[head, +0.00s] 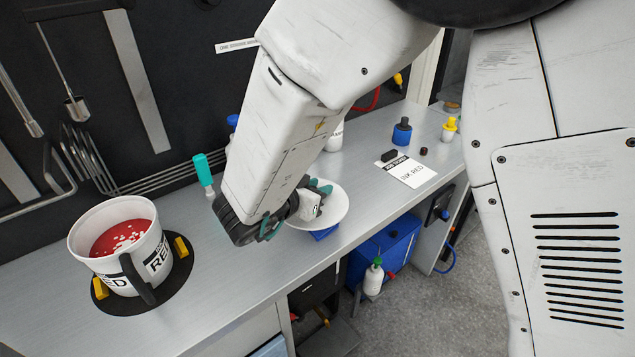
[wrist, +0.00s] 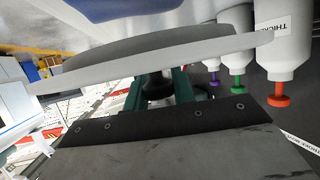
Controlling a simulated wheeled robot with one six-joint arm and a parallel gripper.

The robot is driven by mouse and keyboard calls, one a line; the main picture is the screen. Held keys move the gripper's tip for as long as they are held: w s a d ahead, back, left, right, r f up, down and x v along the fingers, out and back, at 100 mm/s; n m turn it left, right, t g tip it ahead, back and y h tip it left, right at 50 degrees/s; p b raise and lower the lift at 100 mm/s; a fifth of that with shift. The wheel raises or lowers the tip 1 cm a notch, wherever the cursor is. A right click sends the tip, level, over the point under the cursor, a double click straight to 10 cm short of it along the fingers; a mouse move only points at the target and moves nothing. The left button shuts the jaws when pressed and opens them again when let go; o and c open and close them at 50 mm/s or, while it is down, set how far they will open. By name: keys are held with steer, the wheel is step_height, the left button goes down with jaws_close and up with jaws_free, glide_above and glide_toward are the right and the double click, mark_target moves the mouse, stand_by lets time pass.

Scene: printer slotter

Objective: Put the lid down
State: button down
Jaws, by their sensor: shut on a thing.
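The lid is a white round disc (head: 336,211), seen at the middle of the bench in the head view. My gripper (head: 316,195) is shut at the lid's centre. In the wrist view the lid (wrist: 100,72) lies edge-on across the picture, and my gripper's green fingers (wrist: 157,95) are closed around its dark knob (wrist: 156,86). A small blue thing (head: 324,233) shows under the lid's front edge. I cannot tell whether the lid touches it. My arm hides part of the lid's left side.
An open white bucket of red ink (head: 105,272) stands on a black round base (head: 177,283) with yellow blocks, at left. A teal-capped tool (head: 203,172) stands behind my gripper. A white "INK RED" card (head: 412,172) and small bottles (head: 402,133) are at right.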

steer(key=shift+w+d, duration=0.1)
steer(key=shift+w, duration=0.25)
steer(key=shift+w+d+f, duration=0.15)
steer(key=shift+w+f, duration=0.05)
steer(key=shift+w, duration=0.35)
steer(key=shift+w+d+f, duration=0.1)
steer(key=shift+w+f, duration=0.05)
steer(key=shift+w, duration=0.35)
steer(key=shift+s+f, duration=0.1)
steer(key=shift+f, duration=1.25)
steer(key=shift+f, duration=0.1)
steer(key=c, duration=1.2)
jaws_free()
steer(key=shift+f, duration=0.1)
steer(key=shift+o, duration=0.2)
